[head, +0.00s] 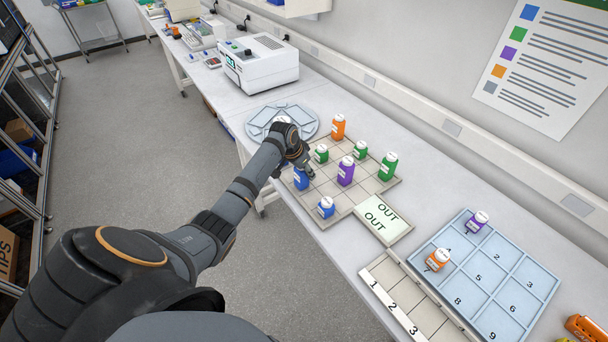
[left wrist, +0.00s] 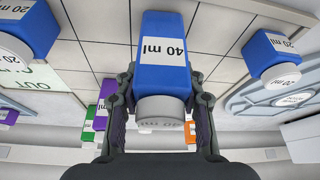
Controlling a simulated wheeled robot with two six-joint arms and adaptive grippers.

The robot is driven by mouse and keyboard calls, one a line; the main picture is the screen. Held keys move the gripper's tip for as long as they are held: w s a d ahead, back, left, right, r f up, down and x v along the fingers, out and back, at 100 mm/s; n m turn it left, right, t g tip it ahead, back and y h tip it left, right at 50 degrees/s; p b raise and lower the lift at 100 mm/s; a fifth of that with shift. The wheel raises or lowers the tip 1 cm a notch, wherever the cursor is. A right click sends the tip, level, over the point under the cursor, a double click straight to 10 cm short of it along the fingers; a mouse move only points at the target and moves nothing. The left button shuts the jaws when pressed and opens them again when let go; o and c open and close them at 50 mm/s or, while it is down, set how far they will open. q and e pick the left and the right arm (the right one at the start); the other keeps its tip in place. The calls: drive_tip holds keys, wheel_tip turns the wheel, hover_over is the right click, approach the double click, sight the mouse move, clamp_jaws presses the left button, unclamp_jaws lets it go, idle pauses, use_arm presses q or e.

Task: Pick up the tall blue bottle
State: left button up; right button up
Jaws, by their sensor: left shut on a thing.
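The tall blue bottle (head: 301,179), labelled 40 ml, is at the near left edge of the gridded board (head: 333,195). In the left wrist view the blue bottle (left wrist: 164,55) stands between my fingers, its white cap toward the palm. My left gripper (head: 306,166) is shut on it, with one finger on each side; the gripper also shows in the left wrist view (left wrist: 160,115). Whether its base touches the board I cannot tell. A short blue bottle (head: 326,208) labelled 20 ml stands nearby. My right gripper is not in view.
Purple (head: 346,172), green (head: 387,168) and orange (head: 338,128) bottles stand on the board. Another short blue bottle (left wrist: 271,55) shows in the left wrist view. An OUT pad (head: 384,219) adjoins the board; a numbered blue tray (head: 520,270) lies right.

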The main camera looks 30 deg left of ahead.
use_arm(q)
drive_tip(key=shift+w+r+b, duration=0.1)
drive_tip(key=shift+r+b, duration=0.2)
drive_tip(key=shift+r, duration=0.05)
drive_tip(key=shift+r+b, duration=0.6)
drive_tip(key=shift+r, duration=0.05)
drive_tip(key=s+d+r+b, duration=0.1)
drive_tip(key=s+d+r, duration=0.1)
drive_tip(key=s+r, duration=0.3)
drive_tip(key=s+d+r+b, duration=0.2)
drive_tip(key=s+r, duration=0.3)
drive_tip(key=s, duration=0.3)
drive_tip(key=shift+s+d+r+b, duration=0.15)
drive_tip(key=shift+d+r+b, duration=0.15)
